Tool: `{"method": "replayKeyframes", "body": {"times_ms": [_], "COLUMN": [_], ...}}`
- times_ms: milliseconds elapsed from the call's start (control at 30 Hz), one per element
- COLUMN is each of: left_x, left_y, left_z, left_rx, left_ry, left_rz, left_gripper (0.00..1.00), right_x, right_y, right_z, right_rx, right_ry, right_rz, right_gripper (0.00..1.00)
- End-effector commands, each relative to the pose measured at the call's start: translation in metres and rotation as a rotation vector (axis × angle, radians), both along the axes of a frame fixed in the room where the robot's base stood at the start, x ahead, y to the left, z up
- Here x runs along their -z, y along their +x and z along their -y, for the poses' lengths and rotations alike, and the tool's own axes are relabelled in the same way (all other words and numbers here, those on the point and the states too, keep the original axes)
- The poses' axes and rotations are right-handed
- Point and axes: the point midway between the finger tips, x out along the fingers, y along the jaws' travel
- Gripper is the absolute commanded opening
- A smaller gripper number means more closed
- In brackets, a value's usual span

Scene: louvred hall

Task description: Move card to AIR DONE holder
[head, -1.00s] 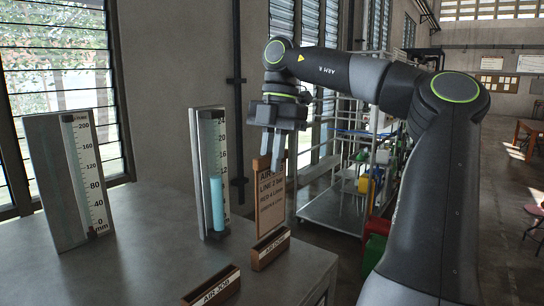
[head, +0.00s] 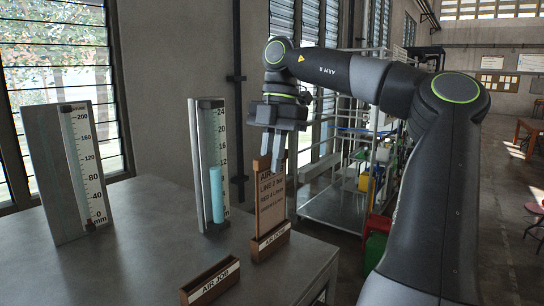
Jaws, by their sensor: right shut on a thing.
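The brown-edged card (head: 270,200), headed "AIR" with printed lines, stands upright over the AIR DONE holder (head: 270,243). Its lower edge meets the holder's top in the picture; I cannot tell how far it sits in the slot. My right gripper (head: 279,160) points down and is shut on the card's top edge. The AIR JOB holder (head: 210,283) is empty, nearer the front of the bench. My left gripper is out of view.
The grey bench (head: 130,255) also bears a gauge with a blue column (head: 212,165) behind the holders and a mm gauge (head: 68,170) at left. The bench's right edge lies just beyond the AIR DONE holder. A wire rack trolley (head: 340,205) stands behind.

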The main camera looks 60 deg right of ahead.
Motion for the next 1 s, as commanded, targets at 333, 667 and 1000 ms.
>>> {"method": "replayKeyframes", "body": {"times_ms": [333, 667, 1000], "left_x": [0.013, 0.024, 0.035], "left_y": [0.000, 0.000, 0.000], "left_z": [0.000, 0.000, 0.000], "left_rx": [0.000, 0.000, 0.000], "left_ry": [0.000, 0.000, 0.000], "left_rz": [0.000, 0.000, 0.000], "left_gripper": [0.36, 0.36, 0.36], "right_x": [0.014, 0.026, 0.038], "right_y": [0.000, 0.000, 0.000], "right_z": [0.000, 0.000, 0.000], "right_rx": [0.000, 0.000, 0.000], "right_ry": [0.000, 0.000, 0.000], "right_rz": [0.000, 0.000, 0.000], "right_gripper": [0.00, 0.00, 0.00]}}
